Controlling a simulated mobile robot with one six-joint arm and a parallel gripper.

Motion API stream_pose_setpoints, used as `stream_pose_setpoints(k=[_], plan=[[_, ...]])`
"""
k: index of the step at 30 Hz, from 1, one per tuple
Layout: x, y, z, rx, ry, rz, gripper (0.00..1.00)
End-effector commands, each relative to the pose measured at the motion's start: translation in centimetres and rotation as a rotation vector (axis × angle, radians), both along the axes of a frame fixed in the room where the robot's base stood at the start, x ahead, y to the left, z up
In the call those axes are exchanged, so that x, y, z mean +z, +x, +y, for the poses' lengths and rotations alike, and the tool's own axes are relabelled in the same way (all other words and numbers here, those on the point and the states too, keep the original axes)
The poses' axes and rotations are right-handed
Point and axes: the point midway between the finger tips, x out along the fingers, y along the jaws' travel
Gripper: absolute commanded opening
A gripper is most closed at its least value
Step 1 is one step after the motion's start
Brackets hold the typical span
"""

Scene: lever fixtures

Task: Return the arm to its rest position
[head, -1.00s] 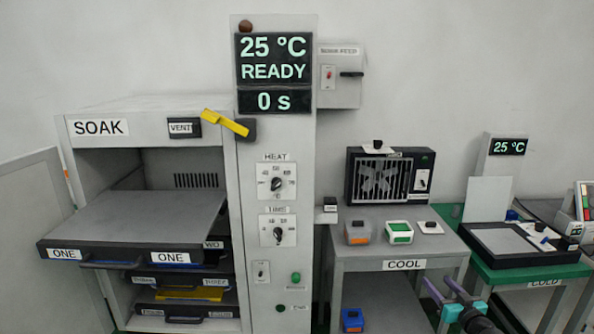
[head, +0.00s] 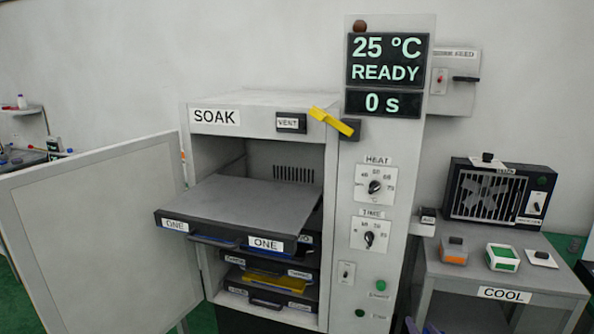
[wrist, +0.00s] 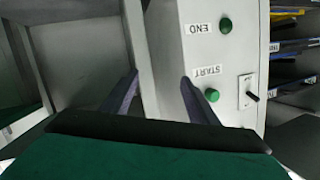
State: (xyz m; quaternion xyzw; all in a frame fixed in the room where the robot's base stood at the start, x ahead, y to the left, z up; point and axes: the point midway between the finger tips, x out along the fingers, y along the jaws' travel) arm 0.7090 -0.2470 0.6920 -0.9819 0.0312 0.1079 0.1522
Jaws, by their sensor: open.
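My gripper (wrist: 158,95) shows in the wrist view as two dark purple fingers, spread apart with nothing between them. Beyond the fingers is the oven's grey front, upside down in this view, with the green START button (wrist: 212,95) and the green END button (wrist: 225,26). I cannot judge the distance to it.
The SOAK oven (head: 262,122) stands with its door (head: 100,235) swung open to the left. Tray ONE (head: 250,205) sticks out of the oven. The COOL table (head: 450,285) stands at right, with a fan box (head: 497,190) and small blocks on it.

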Motion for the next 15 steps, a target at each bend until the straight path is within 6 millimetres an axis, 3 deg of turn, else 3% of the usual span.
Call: stream_pose_setpoints(k=[1, 8, 15], plan=[[-1.2, 0.2, 1.5, 0.0, 0.007, 0.019, 0.54], [-6.5, 0.0, 6.5, -0.041, 0.016, 0.13, 0.54], [-13.2, -2.4, 11.4, -0.09, -0.001, 0.307, 0.54]])
